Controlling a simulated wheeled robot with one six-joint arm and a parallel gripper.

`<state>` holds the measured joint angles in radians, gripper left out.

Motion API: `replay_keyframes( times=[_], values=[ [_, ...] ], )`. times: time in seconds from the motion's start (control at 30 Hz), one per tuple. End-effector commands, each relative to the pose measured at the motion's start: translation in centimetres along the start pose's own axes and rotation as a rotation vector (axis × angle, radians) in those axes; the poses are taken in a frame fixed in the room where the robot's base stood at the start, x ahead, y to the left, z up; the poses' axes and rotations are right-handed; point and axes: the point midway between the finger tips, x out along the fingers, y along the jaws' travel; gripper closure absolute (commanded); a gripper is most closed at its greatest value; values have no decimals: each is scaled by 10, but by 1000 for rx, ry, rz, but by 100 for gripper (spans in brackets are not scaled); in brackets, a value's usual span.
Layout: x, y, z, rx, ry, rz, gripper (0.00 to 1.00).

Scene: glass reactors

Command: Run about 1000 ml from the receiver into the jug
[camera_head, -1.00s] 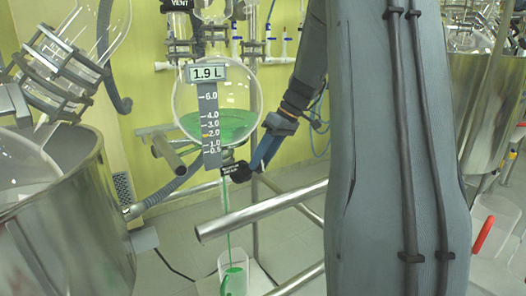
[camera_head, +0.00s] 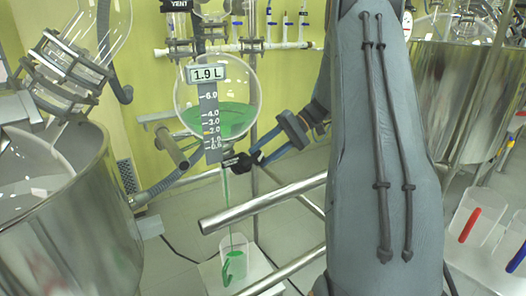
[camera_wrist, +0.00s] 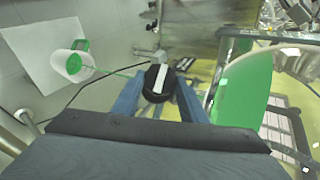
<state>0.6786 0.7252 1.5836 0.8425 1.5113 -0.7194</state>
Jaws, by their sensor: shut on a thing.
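The receiver (camera_head: 218,92) is a round glass flask holding green liquid, with a scale plate and a display (camera_head: 205,74) reading 1.9 L. My gripper (camera_head: 246,161) is shut on the dark outlet valve knob (camera_head: 233,161) under the flask. In the wrist view the black round knob with a white bar (camera_wrist: 158,82) sits between both blue fingers. A thin green stream (camera_wrist: 118,72) runs from the outlet to the jug. The jug (camera_head: 234,262) is clear, stands below the outlet and has green liquid in it; its level is not readable. It also shows in the wrist view (camera_wrist: 74,66).
The jug stands on a white plate (camera_head: 258,262) on the floor. A steel pipe (camera_head: 262,207) crosses in front of the stream. A large steel vessel (camera_head: 75,225) is at left. Clear containers with red and blue handles (camera_head: 470,222) stand at right.

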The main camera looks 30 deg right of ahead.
Motion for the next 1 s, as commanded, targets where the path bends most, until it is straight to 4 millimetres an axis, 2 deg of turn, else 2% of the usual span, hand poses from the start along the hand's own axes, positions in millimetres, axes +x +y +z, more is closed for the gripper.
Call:
replay_keyframes(
  times=[0.5,1.0],
  values=[
    [-1,5,0,264,5,-193,84],
    [-1,5,0,310,5,-227,84]
  ],
)
